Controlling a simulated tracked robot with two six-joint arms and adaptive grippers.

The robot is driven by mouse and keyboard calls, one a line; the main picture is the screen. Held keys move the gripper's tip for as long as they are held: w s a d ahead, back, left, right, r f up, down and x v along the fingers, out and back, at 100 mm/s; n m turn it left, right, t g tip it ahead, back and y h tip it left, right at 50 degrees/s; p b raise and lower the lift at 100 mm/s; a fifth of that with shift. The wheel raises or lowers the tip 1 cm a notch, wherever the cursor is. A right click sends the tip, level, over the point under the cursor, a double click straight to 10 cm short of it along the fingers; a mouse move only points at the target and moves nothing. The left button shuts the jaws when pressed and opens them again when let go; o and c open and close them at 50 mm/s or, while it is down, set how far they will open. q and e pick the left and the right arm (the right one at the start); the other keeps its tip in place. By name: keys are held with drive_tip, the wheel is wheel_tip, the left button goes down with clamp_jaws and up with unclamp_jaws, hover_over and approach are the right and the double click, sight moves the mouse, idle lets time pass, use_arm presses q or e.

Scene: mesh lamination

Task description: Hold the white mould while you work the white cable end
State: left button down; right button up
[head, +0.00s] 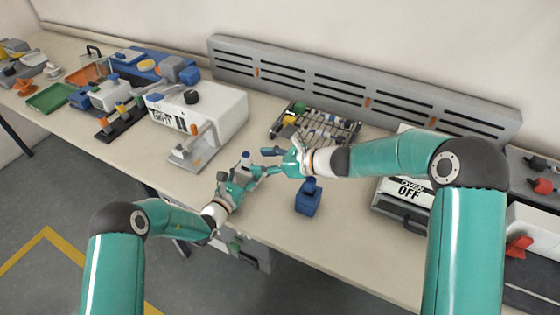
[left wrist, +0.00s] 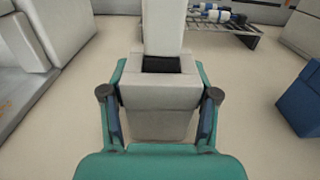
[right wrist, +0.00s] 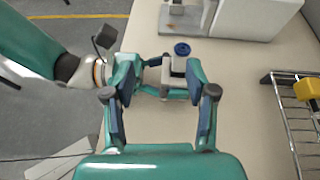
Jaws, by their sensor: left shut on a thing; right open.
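My left gripper (head: 241,178) is shut on the white mould (left wrist: 160,108), a pale block with a dark slot in its top, one finger on each side. A pale upright piece (left wrist: 163,26) rises behind the slot; I cannot tell if it is the cable end. In the head view the mould (head: 245,162) is small and partly covered by the left gripper. My right gripper (head: 266,162) is open just to the right of the mould. In the right wrist view the mould (right wrist: 177,78) shows between and beyond the open fingers. I cannot make out the white cable end for certain.
A blue bottle (head: 307,199) stands right of the grippers, near the front edge. A wire rack (head: 340,140) with parts lies behind.

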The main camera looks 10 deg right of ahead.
sight(250, 160)
drive_tip(key=d+f+m, duration=0.1)
drive_tip(key=d, duration=0.3)
drive_tip(key=shift+t+h, duration=0.3)
drive_tip(key=shift+h, duration=0.1)
drive_tip(key=x, duration=1.2)
drive_tip(key=shift+w+d, duration=0.15)
drive_tip(key=shift+d, duration=0.05)
clamp_jaws()
drive_tip(key=c, duration=0.8)
unclamp_jaws()
clamp_jaws()
